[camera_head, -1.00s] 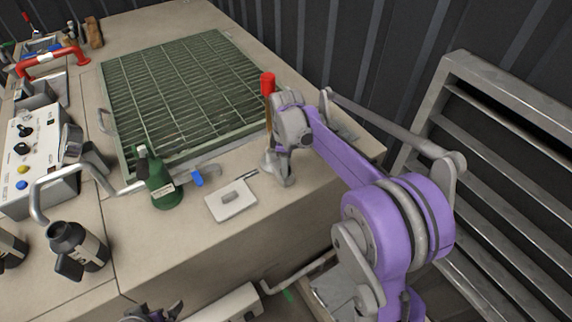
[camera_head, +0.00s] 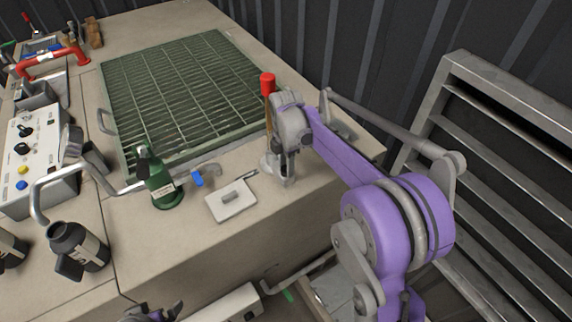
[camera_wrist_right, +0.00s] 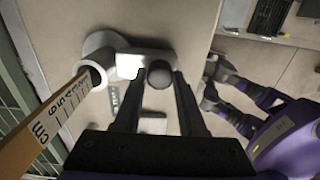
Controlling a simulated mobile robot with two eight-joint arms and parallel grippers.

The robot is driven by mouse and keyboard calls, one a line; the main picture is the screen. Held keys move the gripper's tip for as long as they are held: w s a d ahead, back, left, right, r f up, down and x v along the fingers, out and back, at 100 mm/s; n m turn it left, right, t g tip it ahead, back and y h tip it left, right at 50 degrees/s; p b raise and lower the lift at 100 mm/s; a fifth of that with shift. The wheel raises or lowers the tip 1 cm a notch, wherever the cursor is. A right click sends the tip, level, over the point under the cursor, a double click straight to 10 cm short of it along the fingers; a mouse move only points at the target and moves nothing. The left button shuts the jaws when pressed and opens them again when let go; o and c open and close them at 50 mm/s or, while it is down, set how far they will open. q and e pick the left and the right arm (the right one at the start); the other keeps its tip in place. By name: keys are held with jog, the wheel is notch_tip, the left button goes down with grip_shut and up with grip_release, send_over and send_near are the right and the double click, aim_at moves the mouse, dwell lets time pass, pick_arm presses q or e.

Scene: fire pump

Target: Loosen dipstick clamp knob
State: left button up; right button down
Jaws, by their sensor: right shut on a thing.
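The clamp knob (camera_wrist_right: 160,73) is a dark grey ball on the side of the clamp. My right gripper (camera_wrist_right: 155,82) is shut on the knob, one finger on each side. In the head view my right gripper (camera_head: 286,160) hides the knob and part of the clamp. My left gripper (camera_head: 156,312) is at the bottom edge, mostly cut off.
A green grating (camera_head: 185,90) is behind. A louvred metal frame (camera_head: 500,150) stands right of my right arm.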

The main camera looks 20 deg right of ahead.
dwell(0.3)
jog(key=shift+c, duration=2.4)
grip_release()
jog(key=shift+r, duration=0.1)
notch_tip(320, 180, up, 11)
jog(key=shift+p, duration=0.4)
jog(key=shift+f, duration=0.2)
